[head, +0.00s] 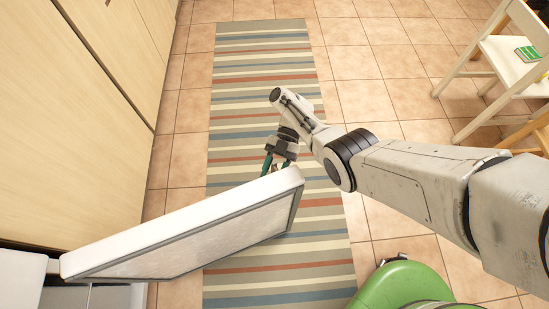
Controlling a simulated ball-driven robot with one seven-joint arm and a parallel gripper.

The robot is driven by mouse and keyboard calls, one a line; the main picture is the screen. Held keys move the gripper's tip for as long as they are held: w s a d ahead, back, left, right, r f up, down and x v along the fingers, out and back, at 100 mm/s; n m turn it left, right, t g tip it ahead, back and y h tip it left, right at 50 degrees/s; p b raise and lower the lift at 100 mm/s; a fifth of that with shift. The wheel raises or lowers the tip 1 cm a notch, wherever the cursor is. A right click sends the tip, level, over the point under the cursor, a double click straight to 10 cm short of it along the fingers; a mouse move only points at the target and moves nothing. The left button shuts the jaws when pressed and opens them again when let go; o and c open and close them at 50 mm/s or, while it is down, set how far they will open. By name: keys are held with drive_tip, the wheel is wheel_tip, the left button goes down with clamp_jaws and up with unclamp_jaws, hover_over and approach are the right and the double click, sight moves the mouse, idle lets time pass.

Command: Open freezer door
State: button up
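The freezer door (185,222) is a thick white panel with a grey seal around its inner face. It stands swung out from the white appliance at the lower left, over the striped rug. My gripper (275,168) is at the upper right corner of the door, by its outer side. Its dark teal fingers point down towards the door, and the door's top edge hides part of the fingertips. I cannot tell whether they touch or hold the door or a handle. Part of the freezer's opening (85,296) shows at the bottom left.
Light wooden cabinets (70,120) line the left side. A striped rug (262,80) lies on the tiled floor (365,95). The floor beyond the door is clear.

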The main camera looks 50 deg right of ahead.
drive_tip(key=b+v, duration=0.3)
drive_tip(key=v, duration=0.7)
drive_tip(key=shift+w+d+r, duration=0.2)
drive_tip(key=shift+d, duration=0.1)
idle(0.4)
